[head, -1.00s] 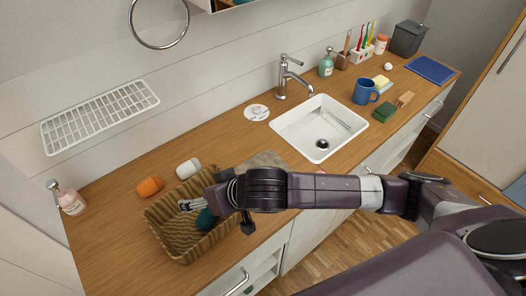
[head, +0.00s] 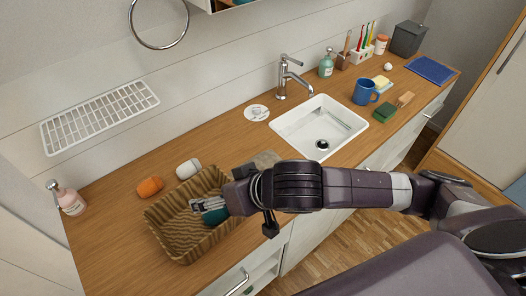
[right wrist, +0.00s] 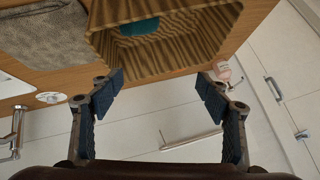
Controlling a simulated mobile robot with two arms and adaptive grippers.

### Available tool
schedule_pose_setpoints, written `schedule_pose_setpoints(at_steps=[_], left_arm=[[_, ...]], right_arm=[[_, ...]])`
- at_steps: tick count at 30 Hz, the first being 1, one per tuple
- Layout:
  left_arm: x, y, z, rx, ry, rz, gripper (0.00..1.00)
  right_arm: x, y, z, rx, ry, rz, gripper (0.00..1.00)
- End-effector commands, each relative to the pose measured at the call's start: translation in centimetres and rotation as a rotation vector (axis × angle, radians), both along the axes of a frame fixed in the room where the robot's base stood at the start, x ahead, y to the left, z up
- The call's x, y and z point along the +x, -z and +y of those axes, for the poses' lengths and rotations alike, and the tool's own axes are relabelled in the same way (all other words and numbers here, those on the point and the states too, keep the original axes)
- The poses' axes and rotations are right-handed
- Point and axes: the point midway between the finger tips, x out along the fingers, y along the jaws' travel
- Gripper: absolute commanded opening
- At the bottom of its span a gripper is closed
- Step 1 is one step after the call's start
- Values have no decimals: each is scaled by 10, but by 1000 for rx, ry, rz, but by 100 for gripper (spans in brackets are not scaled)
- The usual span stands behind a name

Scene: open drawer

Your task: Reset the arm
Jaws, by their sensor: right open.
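My right arm reaches in from the right over the counter's front edge. My right gripper (head: 203,206) is over the right part of the brown striped basket (head: 165,232). In the right wrist view the gripper (right wrist: 160,90) has its two fingers wide apart with nothing between them, and the basket (right wrist: 205,35) lies beyond the tips. A teal item (head: 216,216) lies in the basket, partly hidden by the gripper; it also shows in the wrist view (right wrist: 139,27). My left gripper is not in view.
An orange item (head: 150,186) and a white item (head: 188,168) lie behind the basket. A pink bottle (head: 68,198) stands at left. The sink (head: 290,125), tap (head: 284,75) and blue mug (head: 364,92) are further right.

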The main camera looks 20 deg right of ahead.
Motion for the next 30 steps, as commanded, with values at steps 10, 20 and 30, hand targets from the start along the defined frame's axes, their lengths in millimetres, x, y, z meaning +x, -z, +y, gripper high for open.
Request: schedule_pose_setpoints(at_steps=[10, 20, 30], left_arm=[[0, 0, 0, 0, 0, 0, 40], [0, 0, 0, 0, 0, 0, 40], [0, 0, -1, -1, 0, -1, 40]], right_arm=[[-1, 1, 2, 1, -5, -1, 70], [-16, 20, 2, -20, -28, -31, 70], [-53, 83, -69, -182, 51, 67, 70]])
